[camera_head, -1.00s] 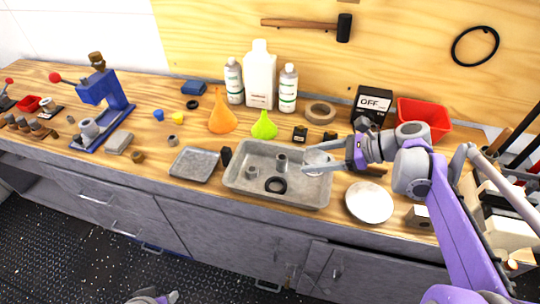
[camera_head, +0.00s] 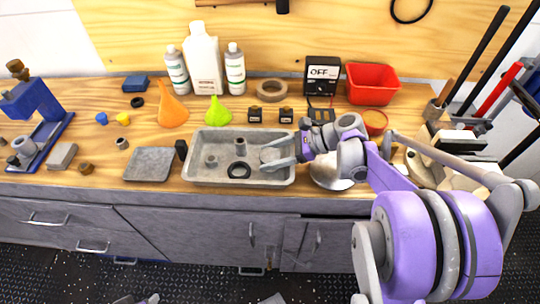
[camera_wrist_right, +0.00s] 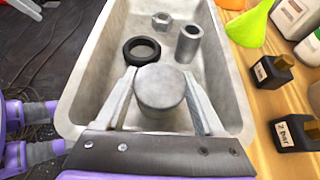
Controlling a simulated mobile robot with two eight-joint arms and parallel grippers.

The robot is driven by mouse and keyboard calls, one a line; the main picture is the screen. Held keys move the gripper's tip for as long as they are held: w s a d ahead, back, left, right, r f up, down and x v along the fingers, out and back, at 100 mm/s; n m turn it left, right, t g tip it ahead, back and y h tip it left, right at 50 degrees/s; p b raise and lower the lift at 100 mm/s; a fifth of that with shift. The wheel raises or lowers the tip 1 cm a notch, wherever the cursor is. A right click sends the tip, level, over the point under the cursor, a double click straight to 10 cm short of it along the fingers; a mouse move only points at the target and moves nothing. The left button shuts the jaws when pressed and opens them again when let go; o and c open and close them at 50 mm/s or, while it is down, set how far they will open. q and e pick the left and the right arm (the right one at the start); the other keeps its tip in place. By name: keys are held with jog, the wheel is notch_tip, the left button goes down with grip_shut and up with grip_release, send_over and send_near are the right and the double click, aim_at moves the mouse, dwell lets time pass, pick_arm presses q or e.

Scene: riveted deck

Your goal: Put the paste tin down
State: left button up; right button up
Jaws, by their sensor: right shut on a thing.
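My right gripper (camera_head: 270,160) is shut on a round grey tin, taken to be the paste tin (camera_wrist_right: 161,88), which sits between its two fingers in the right wrist view. In the head view the fingers cover most of the tin. Gripper and tin are at the right end of the grey metal tray (camera_head: 205,182), inside its outline. I cannot tell whether the tin touches the tray floor. Small grey parts at the bottom edge of the head view may belong to my left arm; its jaws cannot be made out.
The tray holds a black ring (camera_head: 239,171), a grey sleeve (camera_head: 241,147) and a nut (camera_head: 211,161), all left of the tin. A white plate (camera_head: 330,172) lies right of the tray, partly behind my arm. Small dark bottles (camera_head: 255,115), funnels and a red bin (camera_head: 372,84) stand behind.

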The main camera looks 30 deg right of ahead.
jog(key=o, duration=1.5)
jog(key=shift+r, duration=0.1)
jog(key=p+v, duration=0.1)
jog(key=v, duration=1.1)
jog(key=shift+s, duration=0.1)
